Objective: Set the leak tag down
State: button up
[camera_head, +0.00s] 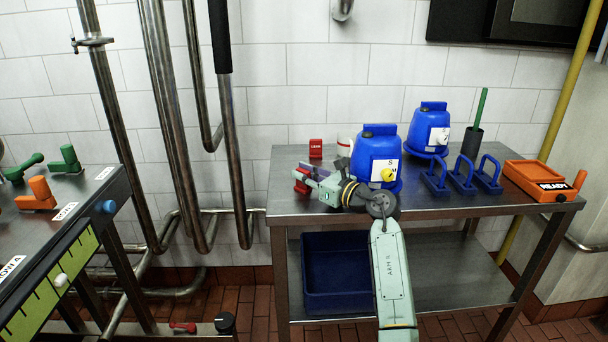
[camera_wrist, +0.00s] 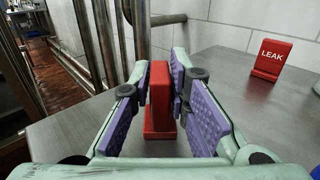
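A red leak tag (camera_wrist: 159,95) stands upright and edge-on between the two fingers of my gripper (camera_wrist: 160,85) in the wrist view. The purple finger pads close in on both its sides, with no clear gap. Its wider base is low, at or just above the metal tabletop; I cannot tell whether it touches. In the head view, my gripper (camera_head: 318,181) is over the left end of the table, and the tag (camera_head: 301,182) shows partly behind the fingers. A second red tag marked LEAK (camera_wrist: 270,60) stands farther back near the wall, also visible in the head view (camera_head: 316,148).
The metal table (camera_head: 285,205) also holds two blue canisters (camera_head: 380,150) (camera_head: 429,125), blue padlock-shaped pieces (camera_head: 462,175), a dark cup (camera_head: 471,142) with a green stick, and an orange READY box (camera_head: 535,178). A blue bin (camera_head: 335,270) sits below. Tabletop left of the tag is clear.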

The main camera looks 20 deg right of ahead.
jog(key=shift+o, duration=1.4)
jog(key=shift+r, duration=0.15)
jog(key=shift+r+p, duration=0.25)
jog(key=shift+p, duration=0.1)
jog(key=b+v, duration=0.3)
jog(key=v, duration=0.9)
jog(key=shift+b, duration=0.35)
